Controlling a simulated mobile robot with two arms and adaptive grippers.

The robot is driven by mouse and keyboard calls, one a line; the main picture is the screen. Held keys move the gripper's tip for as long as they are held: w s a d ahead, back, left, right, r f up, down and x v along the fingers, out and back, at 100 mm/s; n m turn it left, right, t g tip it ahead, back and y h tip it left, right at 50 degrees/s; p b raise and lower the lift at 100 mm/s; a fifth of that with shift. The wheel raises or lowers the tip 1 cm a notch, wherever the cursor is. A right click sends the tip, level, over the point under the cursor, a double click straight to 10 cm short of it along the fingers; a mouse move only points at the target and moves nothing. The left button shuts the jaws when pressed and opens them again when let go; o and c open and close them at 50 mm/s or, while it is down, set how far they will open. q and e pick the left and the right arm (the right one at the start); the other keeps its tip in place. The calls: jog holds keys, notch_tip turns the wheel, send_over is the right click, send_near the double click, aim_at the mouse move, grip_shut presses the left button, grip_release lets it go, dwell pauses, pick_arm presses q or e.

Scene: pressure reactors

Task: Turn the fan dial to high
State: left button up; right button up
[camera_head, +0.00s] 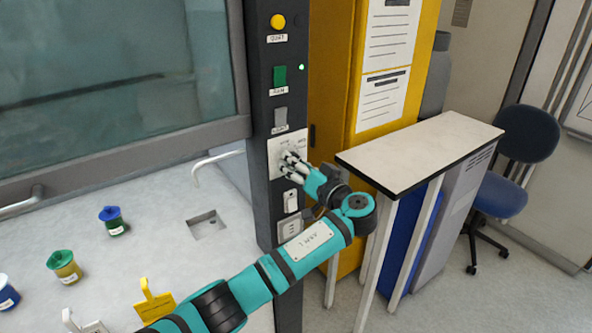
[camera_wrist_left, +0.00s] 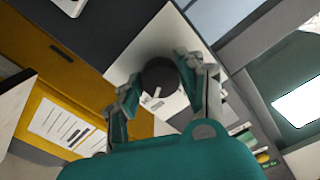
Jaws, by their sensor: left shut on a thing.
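The fan dial (camera_wrist_left: 160,72) is a dark round knob with a short white mark on a white plate, seen in the left wrist view. In the head view the plate (camera_head: 274,154) is on the dark control post, and the knob is mostly hidden by my fingers. My left gripper (camera_head: 291,160) is at the plate, its fingers on both sides of the knob and shut on it. The fingers also show in the left wrist view (camera_wrist_left: 158,86). The lettering on the plate is too small to read. My right gripper is not in view.
The control post also carries a yellow button (camera_head: 278,21), a green switch (camera_head: 280,76), a grey switch (camera_head: 281,117) and sockets (camera_head: 290,228). A yellow cabinet (camera_head: 335,90) and a small white-topped table (camera_head: 420,150) stand close on the right. Small coloured pots sit on the left worktop.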

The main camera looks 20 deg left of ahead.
pick_arm(q)
jog(key=shift+m, duration=2.8)
jog(key=o, duration=1.2)
jog(key=v, duration=1.2)
